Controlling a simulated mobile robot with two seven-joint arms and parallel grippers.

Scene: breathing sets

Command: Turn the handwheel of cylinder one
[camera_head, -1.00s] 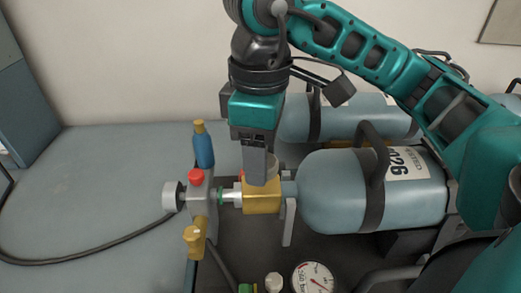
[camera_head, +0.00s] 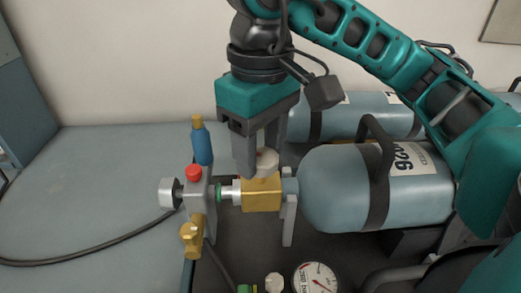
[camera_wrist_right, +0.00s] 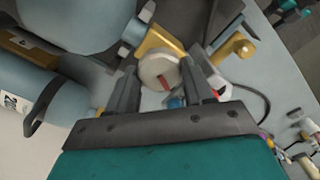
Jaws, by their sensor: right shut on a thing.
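Cylinder one appears to be the front grey-blue cylinder (camera_head: 335,190), lying on its side with the label 026. A brass valve block (camera_head: 262,198) sits at its left end. The pale round handwheel (camera_head: 267,159) is on top of the block, partly hidden by a finger. My right gripper (camera_head: 258,163) points down from above and is shut on the handwheel, one finger on each side. In the right wrist view the handwheel (camera_wrist_right: 160,72) shows a red mark on its face and lies between the fingers. My left gripper is not in view.
Left of the valve is a grey connector block with a red knob (camera_head: 193,172), a blue-bodied fitting (camera_head: 202,147) and a brass fitting (camera_head: 191,236). A second cylinder (camera_head: 355,118) lies behind. A pressure gauge (camera_head: 315,279) is in front. The left tabletop (camera_head: 90,190) is mostly clear except for a black hose.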

